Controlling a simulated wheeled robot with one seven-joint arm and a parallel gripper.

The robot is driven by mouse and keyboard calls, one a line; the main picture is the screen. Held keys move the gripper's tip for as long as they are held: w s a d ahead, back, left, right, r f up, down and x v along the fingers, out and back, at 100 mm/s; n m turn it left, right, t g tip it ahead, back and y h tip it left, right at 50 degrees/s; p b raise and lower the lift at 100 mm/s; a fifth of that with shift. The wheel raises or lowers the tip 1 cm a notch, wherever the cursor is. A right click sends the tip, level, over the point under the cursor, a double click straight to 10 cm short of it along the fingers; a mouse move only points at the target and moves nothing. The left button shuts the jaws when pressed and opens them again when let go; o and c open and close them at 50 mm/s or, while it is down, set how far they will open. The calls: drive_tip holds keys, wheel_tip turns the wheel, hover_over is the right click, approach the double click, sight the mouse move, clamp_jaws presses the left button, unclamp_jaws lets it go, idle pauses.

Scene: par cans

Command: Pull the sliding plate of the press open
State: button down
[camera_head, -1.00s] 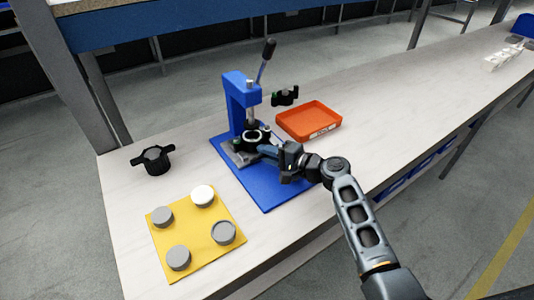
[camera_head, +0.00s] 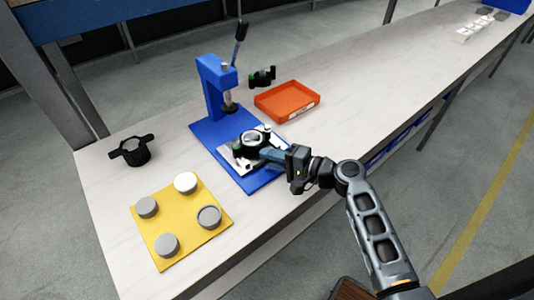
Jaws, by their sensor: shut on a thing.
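The blue press (camera_head: 214,88) stands on its blue base (camera_head: 259,180) on the bench. Its sliding plate (camera_head: 238,159) is a light metal plate on the base, with a round black die (camera_head: 251,141) on it. The plate sits out toward the front, clear of the ram (camera_head: 229,101). My gripper (camera_head: 268,155) is at the plate's front side and is shut on what looks like the plate's handle; the fingers hide the grip itself.
An orange tray (camera_head: 287,117) and a black knobbed part (camera_head: 262,76) are behind right of the press. A yellow mat (camera_head: 183,229) with several grey discs lies front left. A black handled ring (camera_head: 132,151) stands at left.

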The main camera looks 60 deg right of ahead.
drive_tip(key=c, duration=1.4)
unclamp_jaws()
drive_tip(key=shift+c, duration=0.2)
drive_tip(key=v, duration=0.7)
drive_tip(key=shift+s+b, duration=0.3)
drive_tip(key=shift+s, duration=0.1)
